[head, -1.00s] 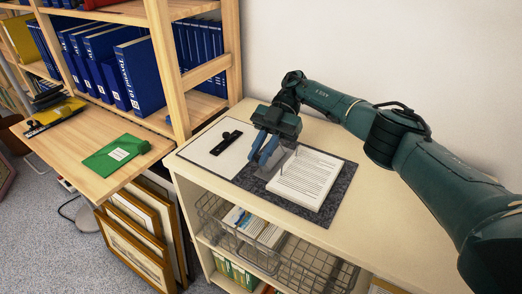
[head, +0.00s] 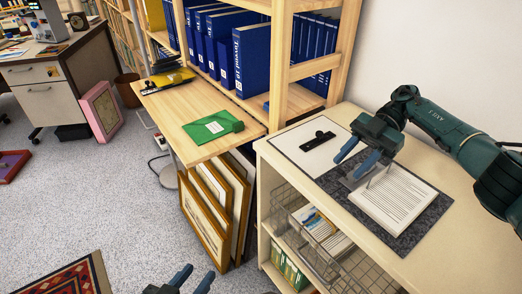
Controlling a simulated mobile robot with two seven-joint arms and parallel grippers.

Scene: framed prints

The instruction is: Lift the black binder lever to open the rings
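An open binder lies on the cream cabinet top. Its white left side (head: 298,150) carries a black lever-like piece (head: 320,137). Its grey speckled right side (head: 405,238) bears a stack of printed sheets (head: 398,197). A metal ring part (head: 377,176) shows between the two sides, partly hidden by my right gripper. My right gripper (head: 347,168) has two blue fingers apart and empty, over the binder's middle, right of the black piece. Whether they touch the binder I cannot tell. My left gripper (head: 198,271) is at the bottom edge, fingers apart and empty, far from the binder.
Wire baskets (head: 325,250) sit under the cabinet top. A wooden shelf with blue binders (head: 252,55) stands behind it. A green folder (head: 212,127) lies on the lower wooden top. Framed prints (head: 205,205) lean below. Open carpet lies to the left.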

